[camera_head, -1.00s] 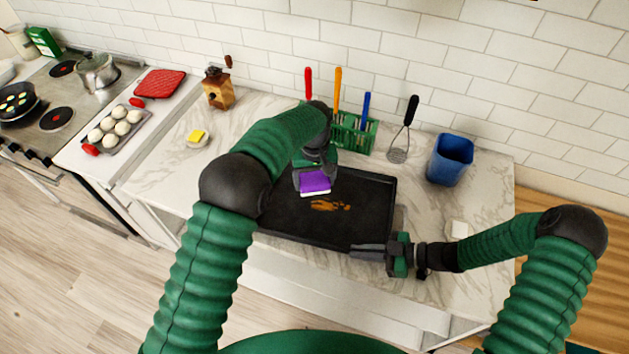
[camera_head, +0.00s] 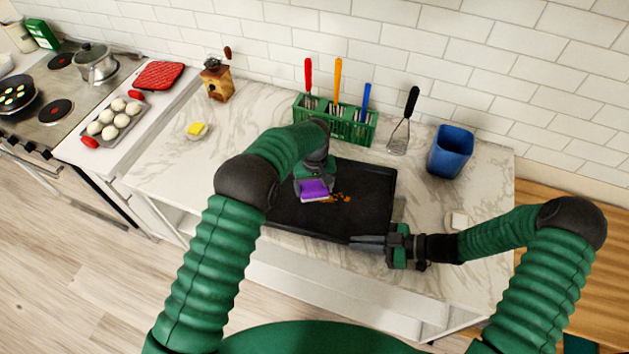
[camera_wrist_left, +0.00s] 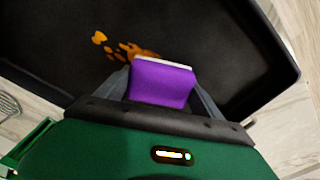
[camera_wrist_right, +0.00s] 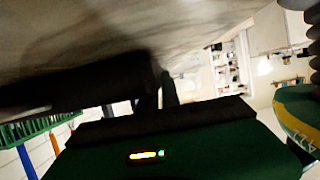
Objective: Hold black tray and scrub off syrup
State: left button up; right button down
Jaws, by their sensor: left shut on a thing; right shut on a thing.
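The black tray (camera_head: 370,190) lies on the marble counter. An orange-brown syrup smear (camera_head: 342,197) shows on its floor, partly covered; it also shows in the left wrist view (camera_wrist_left: 131,50). My left gripper (camera_head: 312,184) is shut on a purple sponge (camera_head: 315,190) with a white edge, held over the tray at the smear's left side. The sponge also shows between the fingers in the left wrist view (camera_wrist_left: 161,82). I cannot tell how firmly it touches the tray. My right gripper (camera_head: 372,242) is shut on the tray's near edge at the right corner. The right wrist view is dark there.
A green rack (camera_head: 340,122) with colored-handled utensils stands behind the tray. A whisk-like utensil (camera_head: 402,125) and a blue container (camera_head: 450,151) are to its right. A yellow sponge or butter on a dish (camera_head: 197,131) and a wooden grinder (camera_head: 217,81) sit left.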

aim_at(351, 201)
pick_arm(q)
jog(key=shift+s+d+f, duration=0.1)
jog(key=shift+s+d, duration=0.05)
jog(key=shift+d, duration=0.45)
jog(key=shift+s+d+f, duration=0.1)
jog(key=shift+d, duration=0.5)
jog(key=shift+c, duration=0.8)
jog(key=shift+s+d, duration=0.3)
jog(key=shift+d, duration=1.2)
jog(key=shift+s+d, duration=0.35)
jog(key=shift+d, duration=1.1)
jog(key=shift+s+d, duration=0.3)
jog(key=shift+d, duration=1.2)
jog(key=shift+w+a, duration=0.4)
jog(key=shift+a, duration=1.45)
jog(key=shift+w+a, duration=0.35)
jog(key=shift+a, duration=1.5)
jog(key=shift+w+a, duration=0.4)
jog(key=shift+a, duration=1.45)
jog(key=shift+w+a+r, duration=0.1)
jog(key=shift+a+r, duration=0.05)
jog(key=shift+r, duration=3.95)
pick_arm(e)
jog(key=c, duration=1.5)
grip_release()
